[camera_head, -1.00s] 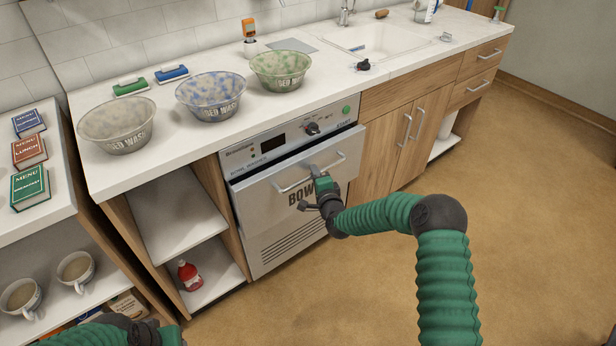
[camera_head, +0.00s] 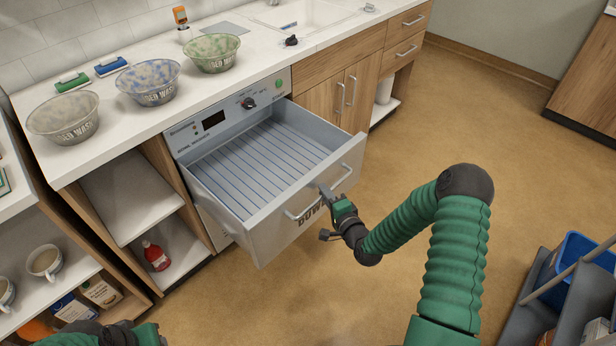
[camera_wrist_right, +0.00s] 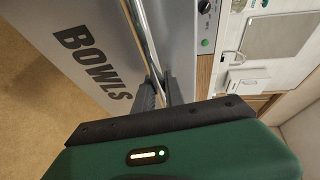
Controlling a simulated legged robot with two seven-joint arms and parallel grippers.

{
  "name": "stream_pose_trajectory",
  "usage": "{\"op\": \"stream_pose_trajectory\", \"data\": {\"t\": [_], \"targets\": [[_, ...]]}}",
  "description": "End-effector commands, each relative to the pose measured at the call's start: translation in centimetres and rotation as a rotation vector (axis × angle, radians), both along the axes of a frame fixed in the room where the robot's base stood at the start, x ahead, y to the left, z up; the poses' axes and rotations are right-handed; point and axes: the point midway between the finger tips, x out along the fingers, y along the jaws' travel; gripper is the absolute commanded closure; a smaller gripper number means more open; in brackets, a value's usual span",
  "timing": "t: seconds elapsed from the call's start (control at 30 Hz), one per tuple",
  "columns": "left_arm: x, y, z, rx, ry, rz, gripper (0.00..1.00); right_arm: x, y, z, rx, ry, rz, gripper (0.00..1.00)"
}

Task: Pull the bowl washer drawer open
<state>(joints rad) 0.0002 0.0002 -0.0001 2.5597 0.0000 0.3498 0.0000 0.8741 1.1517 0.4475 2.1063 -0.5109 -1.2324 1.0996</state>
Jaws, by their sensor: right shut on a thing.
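The bowl washer (camera_head: 205,128) is a grey unit set under the counter, with a dial and a green button on its front panel. Its drawer (camera_head: 262,240) stands far out, and its ribbed inside (camera_head: 250,165) is empty. My right gripper (camera_head: 328,194) is shut on the drawer's bar handle (camera_head: 346,178). In the right wrist view the fingers (camera_wrist_right: 160,90) close around the handle bar (camera_wrist_right: 143,40), beside the BOWLS lettering (camera_wrist_right: 92,65). My left arm (camera_head: 105,335) shows at the bottom left edge; its fingertips cannot be made out.
Three wash bowls, beige (camera_head: 64,118), blue (camera_head: 148,82) and green (camera_head: 212,54), stand on the counter (camera_head: 110,150). An open shelf with a red bottle (camera_head: 155,256) is left of the washer. A cart with a blue bin (camera_head: 575,262) stands at right. The floor between is clear.

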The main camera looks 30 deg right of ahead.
Motion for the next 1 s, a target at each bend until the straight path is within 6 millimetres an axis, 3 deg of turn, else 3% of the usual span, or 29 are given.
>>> {"op": "stream_pose_trajectory", "data": {"t": [0.23, 0.67, 0.7, 0.77, 1.0], "targets": [[0.0, 0.0, 0.7, 0.0, 0.0, 0.0, 0.64, -2.8, -1.0, -0.3, 0.004, 0.01, 0.0, 1.0], [0.0, 0.0, 0.7, 0.0, 0.0, 0.0, 0.64, -3.3, -1.1, -0.4, 0.002, 0.009, 0.001, 1.0], [0.0, 0.0, 0.7, 0.0, 0.0, 0.0, 0.64, -3.3, -1.1, -0.4, 0.002, 0.009, 0.001, 0.83], [0.0, 0.0, 0.7, 0.0, 0.0, 0.0, 0.64, -3.3, -1.1, -0.4, 0.002, 0.009, 0.001, 0.77], [0.0, 0.0, 0.7, 0.0, 0.0, 0.0, 0.64, -3.3, -1.1, -0.1, 0.0, 0.003, 0.001, 0.77]]}}
